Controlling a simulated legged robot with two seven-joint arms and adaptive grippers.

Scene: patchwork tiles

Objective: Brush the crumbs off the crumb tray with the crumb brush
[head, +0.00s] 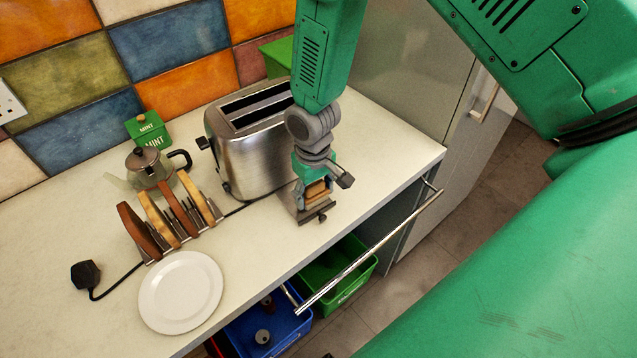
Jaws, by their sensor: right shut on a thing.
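A steel toaster (240,150) with two slots stands on the pale worktop. The crumb tray (306,216), a small dark metal plate, shows at the toaster's right end, near the worktop's front edge. My right gripper (318,184) points down over the tray and is shut on the crumb brush (317,190), of which only a small tan part shows between the fingers. I cannot tell whether the bristles touch the tray. The gripper hides part of the tray, and no crumbs can be made out. My left gripper is not in view.
A toast rack (190,230), a white plate (181,292), a glass teapot (149,169), a green mint tin (149,130) and a black plug (86,274) with its cable are on the worktop. Below the front edge are a metal rail (368,252), a green bin (340,278) and a blue bin (270,330).

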